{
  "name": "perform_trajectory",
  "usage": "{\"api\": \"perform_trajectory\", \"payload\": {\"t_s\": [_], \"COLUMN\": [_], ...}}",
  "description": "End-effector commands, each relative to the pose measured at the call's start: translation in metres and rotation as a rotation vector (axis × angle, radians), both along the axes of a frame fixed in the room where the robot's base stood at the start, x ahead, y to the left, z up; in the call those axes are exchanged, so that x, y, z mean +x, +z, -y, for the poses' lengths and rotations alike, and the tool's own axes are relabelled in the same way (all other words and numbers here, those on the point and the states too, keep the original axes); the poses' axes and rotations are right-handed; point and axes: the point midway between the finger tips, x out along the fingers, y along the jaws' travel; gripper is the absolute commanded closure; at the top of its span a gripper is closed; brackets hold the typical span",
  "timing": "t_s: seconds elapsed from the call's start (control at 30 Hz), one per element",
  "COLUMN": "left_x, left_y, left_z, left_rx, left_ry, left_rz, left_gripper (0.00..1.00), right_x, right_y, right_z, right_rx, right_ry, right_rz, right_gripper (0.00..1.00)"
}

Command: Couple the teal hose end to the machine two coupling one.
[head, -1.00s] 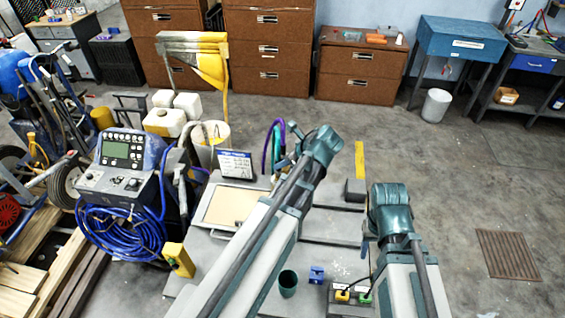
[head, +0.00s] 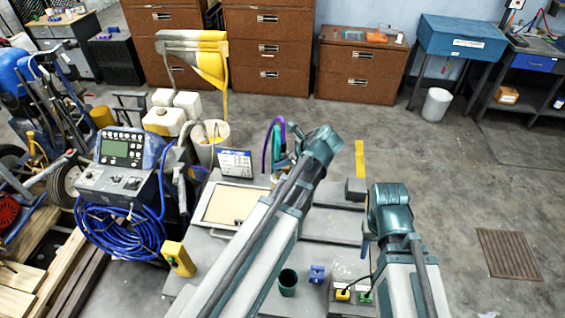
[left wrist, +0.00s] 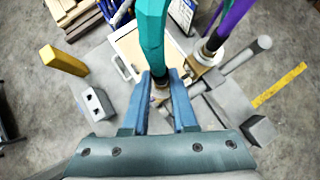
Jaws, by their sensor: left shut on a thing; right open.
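The teal hose end (left wrist: 152,45) stands between the fingers of my left gripper (left wrist: 160,112), which is shut on it. A brass-coloured piece shows low between the fingers. I cannot tell whether the hose end touches a coupling. A purple hose (left wrist: 222,28) beside it runs down to a brass fitting (left wrist: 196,70). In the head view the teal hose (head: 267,150) and purple hose (head: 279,128) arch up behind my left forearm, which hides most of that gripper. My right gripper (head: 365,247) is open, mostly hidden behind its arm. I cannot make out which coupling is machine two coupling one.
A grey pipe (left wrist: 243,54) lies close right of the purple hose. A grey block (head: 355,189) and yellow strip (head: 359,158) are further right. A control box (head: 118,165) with blue hose stands left. A sign (head: 235,163) and tan panel (head: 232,205) are near.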

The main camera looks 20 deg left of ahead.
Motion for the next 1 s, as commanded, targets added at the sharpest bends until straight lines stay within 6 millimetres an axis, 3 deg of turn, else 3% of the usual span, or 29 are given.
{"api": "perform_trajectory", "payload": {"t_s": [0.93, 0.97, 1.0], "left_x": [0.0, 0.0, 0.0], "left_y": [-0.017, -0.016, -0.016], "left_z": [0.0, 0.0, 0.0], "left_rx": [0.0, 0.0, 0.0], "left_ry": [0.0, 0.0, 0.0], "left_rz": [0.0, 0.0, 0.0], "left_gripper": [1.0, 0.69, 0.62], "right_x": [0.0, 0.0, 0.0], "right_y": [-0.017, -0.016, -0.016], "right_z": [0.0, 0.0, 0.0], "right_rx": [0.0, 0.0, 0.0], "right_ry": [0.0, 0.0, 0.0], "right_rz": [0.0, 0.0, 0.0], "right_gripper": [0.5, 0.5, 0.5]}}
